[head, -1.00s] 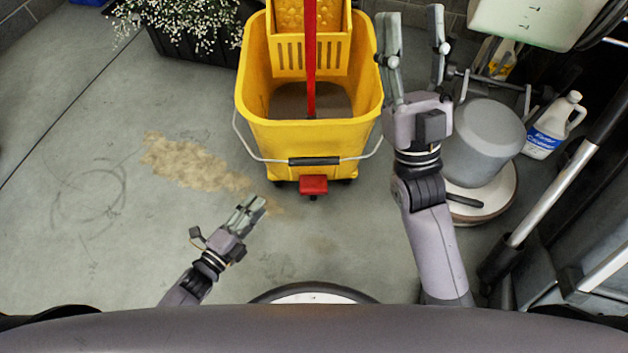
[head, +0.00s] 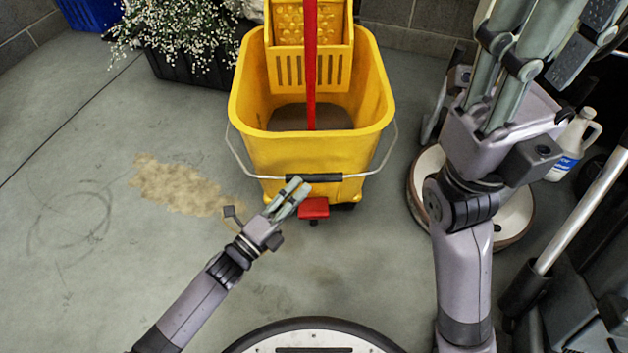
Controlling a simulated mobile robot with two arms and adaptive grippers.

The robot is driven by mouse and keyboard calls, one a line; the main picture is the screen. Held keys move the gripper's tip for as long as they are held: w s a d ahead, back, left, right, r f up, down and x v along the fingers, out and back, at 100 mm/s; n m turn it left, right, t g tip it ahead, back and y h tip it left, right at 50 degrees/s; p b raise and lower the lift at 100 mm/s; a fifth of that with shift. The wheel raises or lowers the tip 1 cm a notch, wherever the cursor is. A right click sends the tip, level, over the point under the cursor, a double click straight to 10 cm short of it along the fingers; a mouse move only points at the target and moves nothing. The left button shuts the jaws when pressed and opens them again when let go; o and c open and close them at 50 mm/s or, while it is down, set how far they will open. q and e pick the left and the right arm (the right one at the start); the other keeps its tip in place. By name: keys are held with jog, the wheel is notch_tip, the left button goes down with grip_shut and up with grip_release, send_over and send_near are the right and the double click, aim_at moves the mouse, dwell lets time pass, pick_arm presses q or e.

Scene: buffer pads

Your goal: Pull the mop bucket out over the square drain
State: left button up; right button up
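The yellow mop bucket (head: 310,150) stands upright at top centre, with a wringer (head: 308,68) at its back and a red mop handle (head: 310,70) rising from it. Its wire handle hangs across the front with a black grip (head: 325,178); a red pedal (head: 314,208) sits below. My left gripper (head: 297,190) is at the left end of that grip, overlapping it in view. I cannot tell whether it touches, nor how far its fingers are apart. My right gripper (head: 530,55) is raised close to the camera, fingers apart and empty. No square drain shows.
A planter with white flowers (head: 178,35) stands at upper left, beside a blue object (head: 90,12). At right are a round-based floor machine (head: 425,185), a white bottle (head: 572,148) and a metal pole (head: 585,208). The floor at left is clear, with a tan stain (head: 178,187).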

aim_at(314, 178)
pick_arm(q)
jog(key=b+x, duration=0.1)
jog(key=x, duration=0.5)
jog(key=shift+c, duration=0.2)
grip_shut()
dwell(0.6)
